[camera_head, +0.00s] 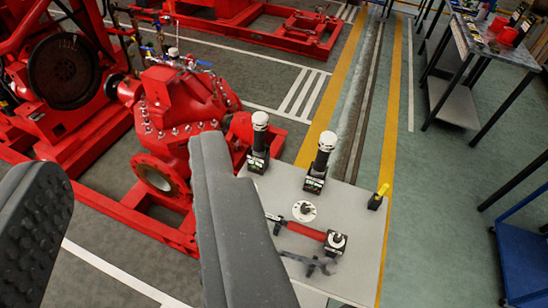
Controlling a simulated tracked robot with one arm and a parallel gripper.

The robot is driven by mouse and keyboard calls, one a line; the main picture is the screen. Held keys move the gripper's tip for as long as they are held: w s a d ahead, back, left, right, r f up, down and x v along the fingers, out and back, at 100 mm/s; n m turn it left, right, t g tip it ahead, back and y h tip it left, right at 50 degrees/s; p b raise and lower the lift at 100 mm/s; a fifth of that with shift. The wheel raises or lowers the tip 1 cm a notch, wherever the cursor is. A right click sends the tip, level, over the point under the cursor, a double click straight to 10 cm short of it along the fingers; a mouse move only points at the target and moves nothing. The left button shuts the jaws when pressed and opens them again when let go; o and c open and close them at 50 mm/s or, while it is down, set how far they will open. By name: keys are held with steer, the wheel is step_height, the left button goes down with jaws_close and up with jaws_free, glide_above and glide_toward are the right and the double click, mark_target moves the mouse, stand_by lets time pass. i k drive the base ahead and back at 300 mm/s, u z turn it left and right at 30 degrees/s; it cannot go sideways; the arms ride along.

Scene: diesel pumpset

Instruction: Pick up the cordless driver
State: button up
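My gripper (132,165) is open and empty, its dark left finger and long grey right finger wide apart in the foreground. A pale grey worktop (355,225) lies right of and beyond the right finger. Two upright tools with black bases and white cylindrical tops stand on it, a left one (259,142) and a right one (320,163). A red-handled tool (305,231) with black ends lies near the front. A small black-and-yellow item (378,197) stands at the right edge. I cannot tell which is the cordless driver. The right finger hides the worktop's left part.
A red pump (185,105) with an open flange stands beyond and between the fingers, close to the worktop. A white disc (304,211) lies on the worktop. A workbench (485,45) and blue cart (522,262) are at right. Floor between worktop and bench is clear.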

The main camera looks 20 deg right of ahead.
mark_target(328, 140)
steer(key=u, duration=1.95)
steer(key=i, duration=1.7)
steer(key=z, duration=3.2)
steer(key=i, duration=0.55)
steer(key=z, duration=0.15)
